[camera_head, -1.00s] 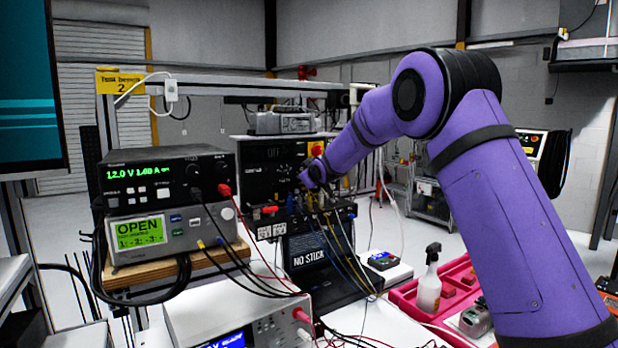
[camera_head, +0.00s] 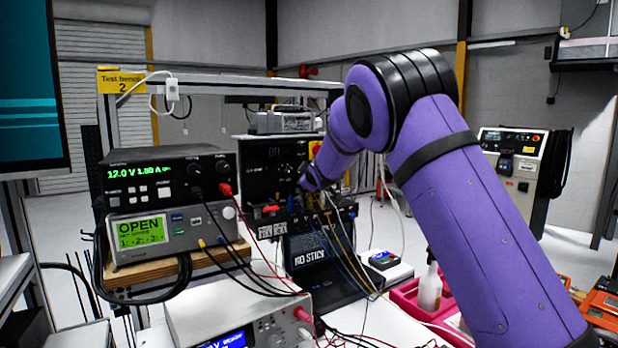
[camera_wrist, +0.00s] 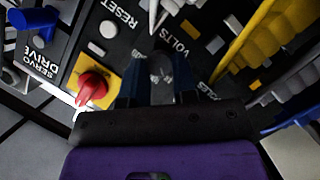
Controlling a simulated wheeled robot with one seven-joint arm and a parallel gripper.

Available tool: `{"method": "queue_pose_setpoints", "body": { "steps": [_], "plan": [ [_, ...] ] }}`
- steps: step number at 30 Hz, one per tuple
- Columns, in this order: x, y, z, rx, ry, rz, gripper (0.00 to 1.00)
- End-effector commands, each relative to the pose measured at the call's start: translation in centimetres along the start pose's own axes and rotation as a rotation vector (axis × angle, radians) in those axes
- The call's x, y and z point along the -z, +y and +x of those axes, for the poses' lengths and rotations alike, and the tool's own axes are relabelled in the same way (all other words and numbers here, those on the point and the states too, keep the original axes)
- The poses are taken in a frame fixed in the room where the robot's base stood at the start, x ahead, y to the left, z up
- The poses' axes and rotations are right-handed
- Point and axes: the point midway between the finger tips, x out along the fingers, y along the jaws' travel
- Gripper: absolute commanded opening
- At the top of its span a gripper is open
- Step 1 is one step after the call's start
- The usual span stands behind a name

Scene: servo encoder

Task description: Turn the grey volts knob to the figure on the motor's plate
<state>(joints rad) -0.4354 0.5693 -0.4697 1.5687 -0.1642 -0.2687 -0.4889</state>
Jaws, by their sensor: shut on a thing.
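My gripper (camera_wrist: 155,82) is shut on the grey volts knob (camera_wrist: 161,66) in the wrist view, with one dark finger on each side of it. The word VOLTS is printed on the black panel (camera_wrist: 135,55) just beyond the knob. In the head view my gripper (camera_head: 307,186) is at the front of the black servo drive panel (camera_head: 258,180), and the knob cannot be made out there. The knob's pointer and scale figures are not readable. I cannot see the motor's plate in these views.
A red knob on a yellow square (camera_wrist: 92,88) is close beside the left finger. Yellow leads (camera_wrist: 245,45) run close on the right. Cables hang below the panel (camera_head: 335,235). A stacked power supply (camera_head: 165,180) stands left, a pink tray (camera_head: 408,298) lower right.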

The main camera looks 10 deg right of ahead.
Motion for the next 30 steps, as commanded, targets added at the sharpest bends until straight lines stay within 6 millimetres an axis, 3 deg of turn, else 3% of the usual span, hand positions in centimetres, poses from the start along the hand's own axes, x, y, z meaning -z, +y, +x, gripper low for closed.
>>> {"method": "queue_pose_setpoints", "body": {
  "steps": [6,7,10,22,30],
  "plan": [
    [-0.1,0.0,0.0,0.000,-0.002,0.001,0.02],
    [-0.1,0.0,0.0,0.000,-0.002,0.001,0.28],
    [-0.1,0.0,0.0,0.000,-0.002,0.001,0.51],
    [0.1,0.0,-0.6,0.001,0.000,0.001,0.52],
    [0.1,0.0,-5.0,0.001,0.001,0.002,0.52]
  ]
}}
